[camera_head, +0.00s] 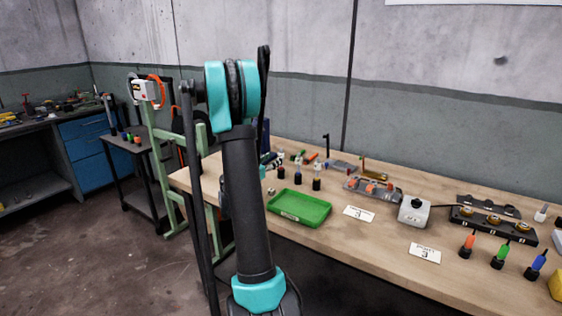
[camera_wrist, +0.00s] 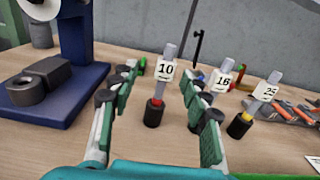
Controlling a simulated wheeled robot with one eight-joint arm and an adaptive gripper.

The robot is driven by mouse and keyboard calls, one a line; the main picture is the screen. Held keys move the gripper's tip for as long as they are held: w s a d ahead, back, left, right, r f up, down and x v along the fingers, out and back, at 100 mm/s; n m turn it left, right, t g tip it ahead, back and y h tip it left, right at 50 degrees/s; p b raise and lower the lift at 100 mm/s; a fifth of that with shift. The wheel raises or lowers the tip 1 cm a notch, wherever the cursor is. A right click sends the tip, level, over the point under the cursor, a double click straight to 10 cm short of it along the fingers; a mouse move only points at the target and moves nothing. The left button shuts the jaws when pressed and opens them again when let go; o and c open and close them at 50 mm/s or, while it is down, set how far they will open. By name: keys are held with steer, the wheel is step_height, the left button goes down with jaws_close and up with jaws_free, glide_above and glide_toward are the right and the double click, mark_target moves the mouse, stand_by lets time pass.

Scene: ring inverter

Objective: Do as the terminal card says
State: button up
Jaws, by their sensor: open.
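Two white cards with print too small to read lie on the bench, one (camera_head: 359,214) right of the green tray and one (camera_head: 424,253) nearer the front edge. In the wrist view, three grey-topped terminals stand upright in black holders, tagged 10 (camera_wrist: 165,70), 16 (camera_wrist: 221,83) and 25 (camera_wrist: 265,92). The 10 has a red band, the 25 a yellow one. My gripper (camera_wrist: 158,84) is open, its green-padded fingers to either side of the 10 terminal, with no visible contact. In the head view my arm hides the gripper.
A blue-framed press (camera_wrist: 86,70) stands close left of my gripper. On the bench are an empty-looking green tray (camera_head: 300,218), a white box (camera_head: 414,211), a black fixture with brass rings (camera_head: 493,226), and red, green and blue-tipped pieces (camera_head: 502,254) near the front edge.

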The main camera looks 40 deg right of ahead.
mark_target(280, 155)
steer(key=shift+s+x, duration=0.2)
steer(key=shift+x, duration=1.2)
steer(key=shift+s+x, duration=0.15)
steer(key=shift+x, duration=1.2)
steer(key=shift+d+r, duration=0.15)
jaws_close()
